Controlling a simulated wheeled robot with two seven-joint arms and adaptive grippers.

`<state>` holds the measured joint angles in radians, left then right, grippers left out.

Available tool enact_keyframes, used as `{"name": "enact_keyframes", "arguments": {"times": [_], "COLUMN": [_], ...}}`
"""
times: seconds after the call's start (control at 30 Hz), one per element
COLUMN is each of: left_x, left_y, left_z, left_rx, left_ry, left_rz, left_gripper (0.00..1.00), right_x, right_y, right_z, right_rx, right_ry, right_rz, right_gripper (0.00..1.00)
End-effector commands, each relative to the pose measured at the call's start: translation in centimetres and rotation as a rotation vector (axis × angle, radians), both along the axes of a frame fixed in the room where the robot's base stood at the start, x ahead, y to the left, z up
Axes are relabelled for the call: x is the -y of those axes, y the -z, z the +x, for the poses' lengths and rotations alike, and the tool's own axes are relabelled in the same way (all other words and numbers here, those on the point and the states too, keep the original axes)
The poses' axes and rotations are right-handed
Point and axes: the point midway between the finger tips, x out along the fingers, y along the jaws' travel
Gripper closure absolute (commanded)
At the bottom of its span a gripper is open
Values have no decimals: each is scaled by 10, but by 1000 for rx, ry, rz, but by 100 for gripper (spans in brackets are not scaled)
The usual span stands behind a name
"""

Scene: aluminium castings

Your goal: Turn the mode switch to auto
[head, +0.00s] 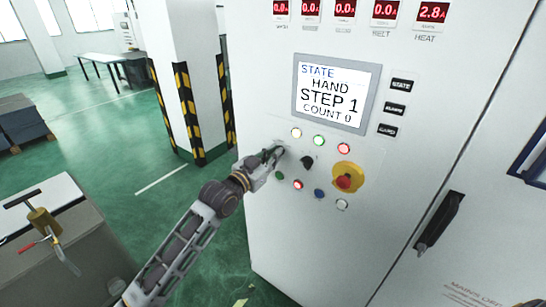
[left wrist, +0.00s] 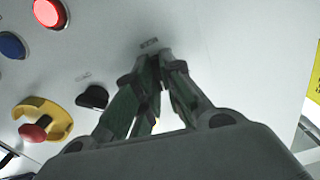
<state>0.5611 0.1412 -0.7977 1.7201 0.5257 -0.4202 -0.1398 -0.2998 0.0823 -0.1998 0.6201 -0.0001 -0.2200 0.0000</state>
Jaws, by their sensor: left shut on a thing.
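My left gripper (head: 274,156) reaches the white cabinet's control panel from the left. It is shut at the panel face, on what looks like the mode switch; its fingers hide the knob. In the left wrist view the fingertips (left wrist: 158,62) meet at the panel, beside a small label too blurred to read. A second black knob (head: 307,162) sits free just right of the gripper; it also shows in the left wrist view (left wrist: 92,97). The screen (head: 335,92) reads STATE, HAND, STEP 1, COUNT 0. My right gripper is not in view.
A red emergency stop (head: 344,182) on a yellow base sits right of the knobs. Lamps (head: 318,140) are above, and small buttons (head: 297,184) below. A black door handle (head: 438,222) sticks out at right. A striped pillar (head: 186,110) stands behind left; a bench (head: 60,225) is at lower left.

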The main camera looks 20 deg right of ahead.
Motion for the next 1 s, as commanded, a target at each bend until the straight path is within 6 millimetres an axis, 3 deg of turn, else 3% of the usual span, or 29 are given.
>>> {"name": "enact_keyframes", "arguments": {"times": [0.6,1.0], "left_x": [0,0], "left_y": [-1,-1], "left_z": [0,0], "left_rx": [392,512], "left_ry": [-1,0], "left_rz": [304,398], "left_gripper": [100,100], "right_x": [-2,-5], "right_y": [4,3], "right_z": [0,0], "right_rx": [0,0], "right_ry": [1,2], "right_rz": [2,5], "right_gripper": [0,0]}}
